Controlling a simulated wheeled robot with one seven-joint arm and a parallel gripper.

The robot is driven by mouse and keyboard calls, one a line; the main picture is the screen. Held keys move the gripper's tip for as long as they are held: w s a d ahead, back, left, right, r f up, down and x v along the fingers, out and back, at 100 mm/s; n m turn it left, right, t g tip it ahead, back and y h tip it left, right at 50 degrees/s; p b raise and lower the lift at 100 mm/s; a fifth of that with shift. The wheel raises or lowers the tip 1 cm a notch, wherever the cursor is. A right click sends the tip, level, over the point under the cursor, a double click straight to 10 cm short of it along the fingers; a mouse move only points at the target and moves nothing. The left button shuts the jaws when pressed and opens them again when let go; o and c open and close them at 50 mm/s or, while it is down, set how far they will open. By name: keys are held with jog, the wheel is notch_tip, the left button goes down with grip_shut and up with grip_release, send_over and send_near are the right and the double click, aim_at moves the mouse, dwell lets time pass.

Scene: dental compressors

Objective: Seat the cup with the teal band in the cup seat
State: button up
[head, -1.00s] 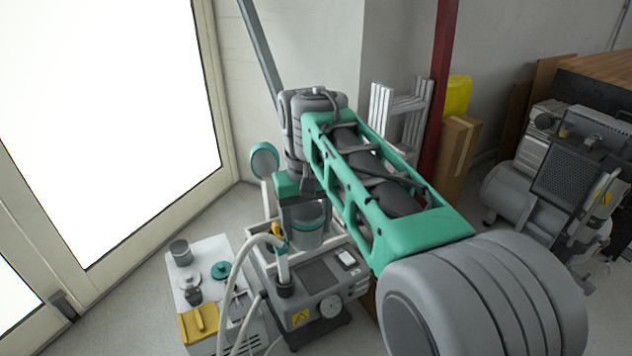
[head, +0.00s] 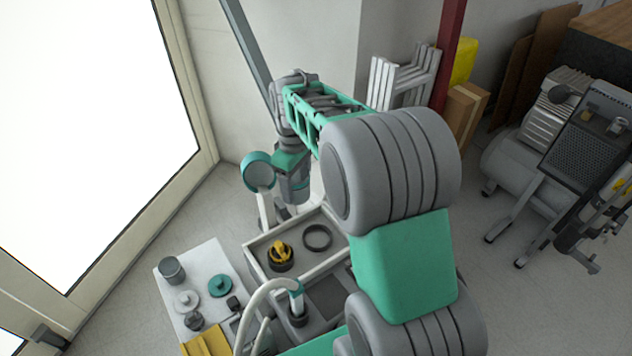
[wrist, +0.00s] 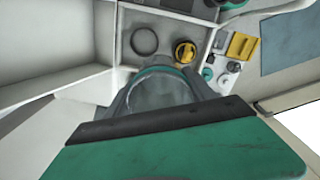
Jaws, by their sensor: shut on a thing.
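My gripper (head: 290,162) is shut on the grey cup with the teal band (head: 296,190), which hangs below it. In the head view the cup appears beyond the tray's far edge; its exact height is unclear. In the wrist view the cup (wrist: 160,91) lies behind a green, dark-edged jaw, which hides its near part. A dark ring (head: 305,238), which looks like the cup seat, lies in the white tray, empty. It also shows in the wrist view (wrist: 133,42), beyond the cup and apart from it.
A yellow-knobbed dark part (head: 281,254) stands in the tray (head: 262,279) beside the ring. A teal-rimmed round disc (head: 258,172) on a post stands close left of my gripper. A hose (head: 262,301) arches in front. Small parts, including a grey canister (head: 172,270), stand on the left top.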

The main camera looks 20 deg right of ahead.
jog(key=d+f+n+p, duration=0.1)
jog(key=d+f+n, duration=0.1)
jog(key=f+n, duration=0.2)
jog(key=d+f+n+p, duration=0.1)
jog(key=d+f+n, duration=0.2)
jog(key=f, duration=0.6)
jog(key=shift+s+d+n+p, duration=0.15)
jog(key=shift+d+n+p, duration=0.15)
jog(key=shift+n, duration=0.5)
jog(key=shift+d+f, duration=0.15)
jog(key=shift+f, duration=0.05)
jog(key=shift+f+b, duration=1.9)
jog(key=shift+f, duration=1.1)
jog(key=shift+s+f+b, duration=0.1)
jog(key=shift+f+b, duration=1.25)
jog(key=shift+f, duration=0.75)
